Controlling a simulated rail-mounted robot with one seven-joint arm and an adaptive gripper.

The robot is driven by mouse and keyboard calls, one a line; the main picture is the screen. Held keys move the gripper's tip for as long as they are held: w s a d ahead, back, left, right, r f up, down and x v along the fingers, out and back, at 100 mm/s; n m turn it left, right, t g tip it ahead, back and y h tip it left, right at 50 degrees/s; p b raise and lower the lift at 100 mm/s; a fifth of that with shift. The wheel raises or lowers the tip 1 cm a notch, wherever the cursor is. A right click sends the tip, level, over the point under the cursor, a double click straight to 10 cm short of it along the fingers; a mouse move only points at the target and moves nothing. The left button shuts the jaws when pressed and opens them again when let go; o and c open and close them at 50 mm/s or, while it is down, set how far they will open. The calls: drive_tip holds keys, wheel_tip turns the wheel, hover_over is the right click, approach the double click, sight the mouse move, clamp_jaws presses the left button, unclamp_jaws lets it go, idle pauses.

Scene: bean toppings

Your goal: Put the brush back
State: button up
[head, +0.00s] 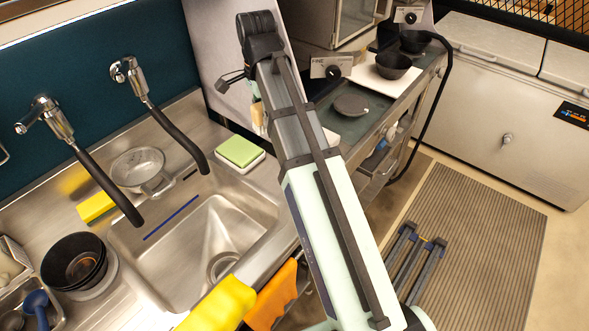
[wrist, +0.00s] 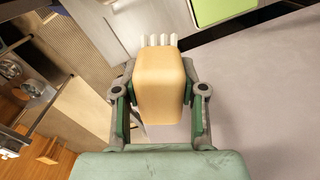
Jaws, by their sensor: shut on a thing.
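The brush (wrist: 160,82) has a tan, block-shaped body with a row of white bristles at its far end in the wrist view. My gripper (wrist: 159,70) is shut on the brush, with one finger pressed on each side. In the head view, a small tan part of the brush (head: 257,119) shows left of my arm, near the back right corner of the sink. My arm hides most of my gripper there. No place made for the brush can be told for sure.
A green sponge (head: 240,150) lies on a white holder by the sink (head: 215,232). Two faucets (head: 140,85) reach over the sink. Yellow and orange cloths (head: 219,304) hang at the front. Black bowls (head: 74,260) stand at left. A counter with dark bowls (head: 394,66) is at right.

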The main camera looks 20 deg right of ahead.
drive_tip(key=f+p, duration=0.1)
drive_tip(key=f, duration=0.5)
drive_tip(key=f+p, duration=0.1)
drive_tip(key=f, duration=0.6)
drive_tip(key=f+p, duration=0.1)
drive_tip(key=f, duration=0.6)
drive_tip(key=shift+d+p, duration=0.3)
drive_tip(key=shift+p, duration=0.05)
drive_tip(key=shift+f, duration=0.1)
drive_tip(key=o, duration=1)
wheel_tip(320, 180, up, 12)
drive_tip(key=b, duration=0.2)
drive_tip(key=shift+b, duration=0.3)
